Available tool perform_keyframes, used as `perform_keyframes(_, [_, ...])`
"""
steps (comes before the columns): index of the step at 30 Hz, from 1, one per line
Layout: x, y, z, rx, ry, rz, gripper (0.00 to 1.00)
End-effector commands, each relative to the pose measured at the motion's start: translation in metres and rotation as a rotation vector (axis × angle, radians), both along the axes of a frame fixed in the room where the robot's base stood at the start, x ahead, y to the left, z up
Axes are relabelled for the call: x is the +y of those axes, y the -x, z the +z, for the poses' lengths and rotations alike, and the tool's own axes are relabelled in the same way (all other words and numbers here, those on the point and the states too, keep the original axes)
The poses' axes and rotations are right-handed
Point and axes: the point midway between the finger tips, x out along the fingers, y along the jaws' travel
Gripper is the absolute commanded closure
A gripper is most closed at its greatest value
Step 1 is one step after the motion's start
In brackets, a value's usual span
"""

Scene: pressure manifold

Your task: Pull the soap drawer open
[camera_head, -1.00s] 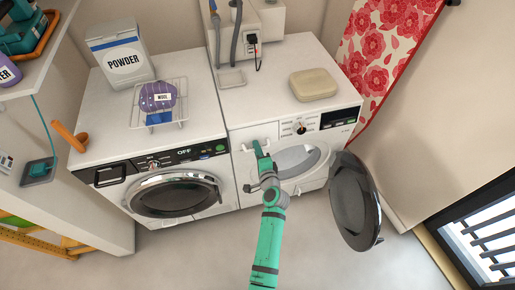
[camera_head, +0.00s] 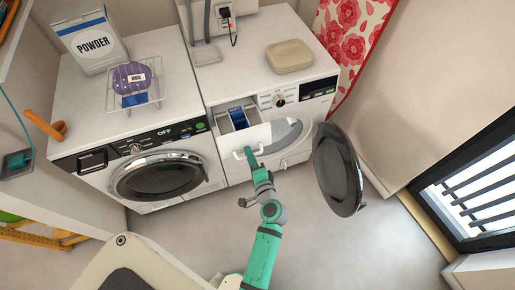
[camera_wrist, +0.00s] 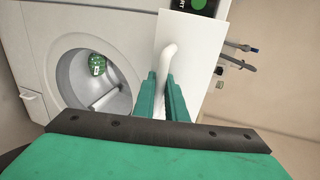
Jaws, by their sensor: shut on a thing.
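The soap drawer (camera_head: 237,137) of the right washing machine (camera_head: 223,90) stands pulled out from the machine's front. Its compartments show from above, with a blue part inside. My gripper (camera_head: 251,156) is shut on the white drawer handle (camera_head: 239,153) at the drawer's front. In the wrist view my gripper's green fingers (camera_wrist: 164,100) lie on both sides of the handle (camera_wrist: 168,60), and the white drawer front (camera_wrist: 192,62) is behind them. Part of the handle is hidden by the fingers.
The machine's round door (camera_head: 338,168) hangs open to the right of my arm. The left machine's door (camera_head: 160,178) is shut. A powder box (camera_head: 93,45) and a wire rack with a purple item (camera_head: 133,78) stand on top. Open floor lies in front.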

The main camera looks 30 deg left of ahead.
Motion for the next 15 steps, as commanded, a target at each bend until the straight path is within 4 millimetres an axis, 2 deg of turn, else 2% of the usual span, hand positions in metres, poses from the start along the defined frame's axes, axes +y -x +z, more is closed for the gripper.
perform_keyframes(4, [0.0029, 0.0083, 0.0001, 0.001, -0.001, 0.016, 1.0])
perform_keyframes(15, [0.0044, 0.0101, 0.0001, 0.001, -0.001, 0.021, 1.0])
